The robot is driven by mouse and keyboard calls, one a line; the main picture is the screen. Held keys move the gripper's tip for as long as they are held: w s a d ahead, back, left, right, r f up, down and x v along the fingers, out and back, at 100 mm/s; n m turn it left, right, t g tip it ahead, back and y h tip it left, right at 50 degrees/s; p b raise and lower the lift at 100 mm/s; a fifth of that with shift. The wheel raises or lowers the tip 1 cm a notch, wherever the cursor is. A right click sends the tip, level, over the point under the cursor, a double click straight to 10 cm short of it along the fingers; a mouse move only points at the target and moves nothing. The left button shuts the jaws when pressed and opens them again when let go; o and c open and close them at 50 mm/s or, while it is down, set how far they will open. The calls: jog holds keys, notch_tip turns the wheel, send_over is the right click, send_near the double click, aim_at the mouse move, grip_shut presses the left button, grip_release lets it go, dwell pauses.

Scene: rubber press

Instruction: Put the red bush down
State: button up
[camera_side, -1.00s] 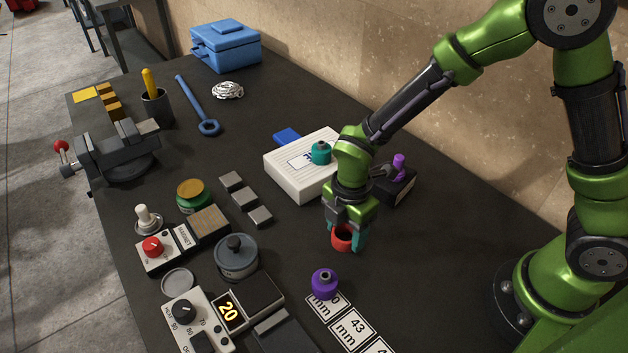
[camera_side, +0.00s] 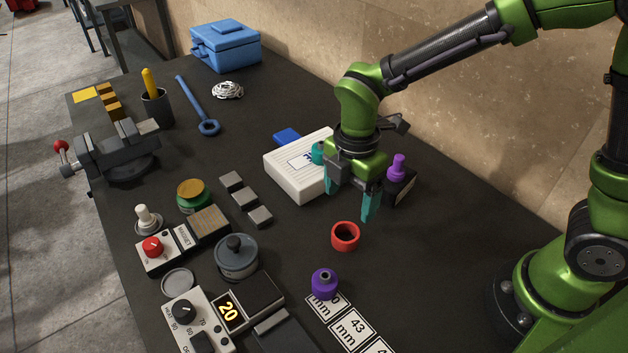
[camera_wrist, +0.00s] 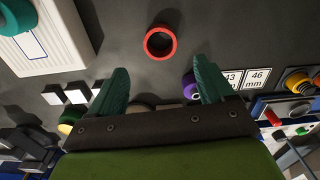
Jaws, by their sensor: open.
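The red bush (camera_side: 345,236), a short red ring with a dark hole, stands on the dark bench top in the side view. In the wrist view the red bush (camera_wrist: 160,43) lies beyond my fingertips, with nothing touching it. My gripper (camera_side: 350,203) is open and empty, with its teal fingers apart. It is raised above the bench, behind and above the bush in the side view. In the wrist view my gripper (camera_wrist: 162,78) shows a wide gap between its fingers.
A purple piece (camera_side: 324,283) stands by the number cards (camera_side: 352,328) in front of the bush. A white box (camera_side: 292,172) with a teal piece (camera_side: 318,152) on it is behind my gripper. A dark block (camera_side: 402,188) with a purple piece is to the right. Bench around the bush is clear.

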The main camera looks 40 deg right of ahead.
jog(key=s+d+r+m+t+y, duration=0.1)
jog(key=s+d+r+m+t, duration=0.2)
jog(key=d+r+m, duration=0.3)
jog(key=s+d+r+m+t+y, duration=0.1)
jog(key=s+d+r+m+t, duration=0.3)
jog(key=m, duration=1.3)
notch_tip(320, 180, up, 4)
jog(key=s+d, duration=0.2)
jog(key=shift+d, duration=0.3)
